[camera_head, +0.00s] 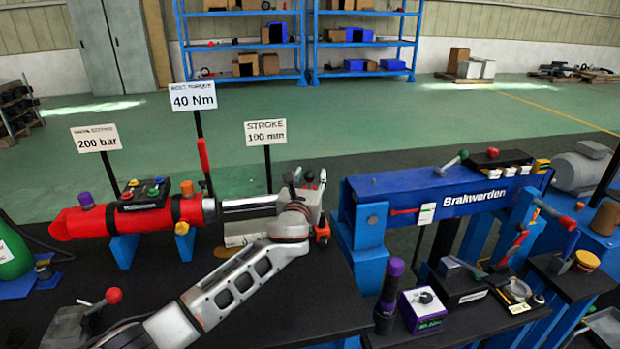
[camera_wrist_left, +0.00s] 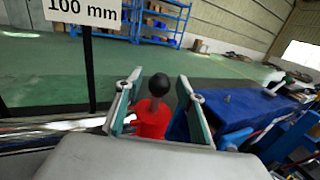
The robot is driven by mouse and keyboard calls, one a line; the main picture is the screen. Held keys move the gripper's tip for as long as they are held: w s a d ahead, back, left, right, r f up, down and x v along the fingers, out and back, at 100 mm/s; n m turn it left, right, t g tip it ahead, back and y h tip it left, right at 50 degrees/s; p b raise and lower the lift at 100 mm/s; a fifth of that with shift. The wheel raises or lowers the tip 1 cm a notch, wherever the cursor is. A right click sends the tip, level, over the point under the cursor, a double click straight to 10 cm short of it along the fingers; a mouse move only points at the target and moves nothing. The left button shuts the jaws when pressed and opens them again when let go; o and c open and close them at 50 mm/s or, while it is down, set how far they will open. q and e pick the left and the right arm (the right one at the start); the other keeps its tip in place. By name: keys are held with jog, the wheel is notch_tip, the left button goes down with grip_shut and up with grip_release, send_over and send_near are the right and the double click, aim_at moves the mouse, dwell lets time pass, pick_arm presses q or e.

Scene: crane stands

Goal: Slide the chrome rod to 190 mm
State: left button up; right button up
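The chrome rod (camera_head: 248,203) sticks out to the right from the red cylinder (camera_head: 135,216). In the left wrist view the rod (camera_wrist_left: 55,128) comes in from the left. My left gripper (camera_head: 316,200) is at the rod's right end. In the left wrist view my left gripper (camera_wrist_left: 160,108) is open, its fingers on either side of a red end piece (camera_wrist_left: 151,120) with a black ball knob (camera_wrist_left: 159,84). Gaps show between fingers and red piece. The stroke sign (camera_head: 266,132) stands behind the rod. My right gripper is not in view.
A blue press frame (camera_head: 440,194) marked Brakwerden stands close to the right of my left gripper. A purple-capped dark cylinder (camera_head: 390,290) and a purple-and-white box (camera_head: 422,309) stand in front of it. The 40 Nm sign (camera_head: 194,97) stands behind the red cylinder.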

pick_arm(q)
jog(key=s+a, duration=0.1)
jog(key=s, duration=1.1)
jog(key=shift+a, duration=0.2)
